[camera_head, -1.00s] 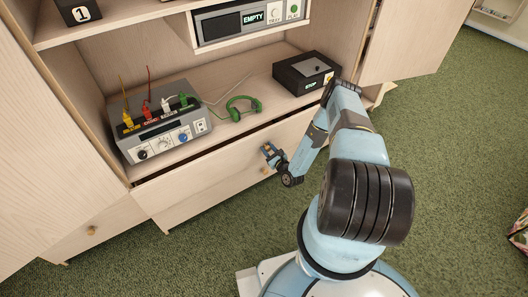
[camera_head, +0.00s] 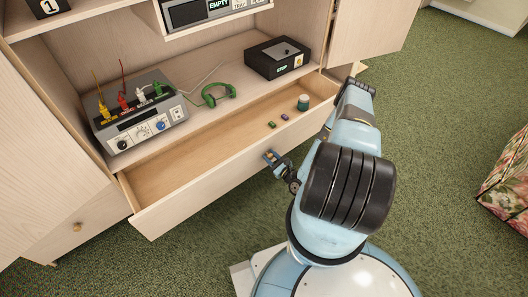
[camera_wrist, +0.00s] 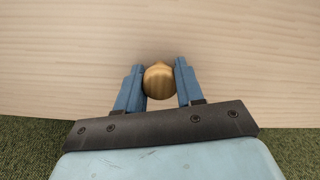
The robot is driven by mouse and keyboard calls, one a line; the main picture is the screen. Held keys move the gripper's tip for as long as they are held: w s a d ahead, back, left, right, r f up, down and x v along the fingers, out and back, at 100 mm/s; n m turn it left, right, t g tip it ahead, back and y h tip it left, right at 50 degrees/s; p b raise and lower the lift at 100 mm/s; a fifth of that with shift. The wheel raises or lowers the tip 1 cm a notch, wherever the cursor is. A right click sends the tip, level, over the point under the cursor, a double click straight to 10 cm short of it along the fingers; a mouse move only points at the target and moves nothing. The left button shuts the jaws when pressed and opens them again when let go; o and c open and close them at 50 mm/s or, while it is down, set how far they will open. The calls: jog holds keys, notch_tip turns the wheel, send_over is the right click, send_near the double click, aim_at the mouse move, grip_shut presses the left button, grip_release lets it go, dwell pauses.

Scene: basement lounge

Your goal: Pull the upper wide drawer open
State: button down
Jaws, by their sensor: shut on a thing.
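The upper wide drawer (camera_head: 205,192) stands pulled out from the pale wooden cabinet, and its inside shows. My gripper (camera_head: 271,157) is at the middle of the drawer's front. In the wrist view my gripper (camera_wrist: 160,82) has its two blue fingers on either side of a round brass-coloured knob (camera_wrist: 158,81) and is shut on it. In the drawer lie a small teal-green jar (camera_head: 303,103) and a few tiny green and purple pieces (camera_head: 272,125) towards the right end.
Above the drawer, a shelf holds a grey device with coloured plugs (camera_head: 138,115), a green headset-like thing (camera_head: 217,95) and a black box (camera_head: 277,58). A cabinet door (camera_head: 372,35) stands open at the right. A floral seat (camera_head: 505,172) is at the far right. Green carpet is clear in front.

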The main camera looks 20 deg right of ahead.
jog(key=shift+v, duration=0.85)
jog(key=c, duration=0.7)
grip_release()
jog(key=v, duration=1.4)
jog(key=shift+w, duration=0.1)
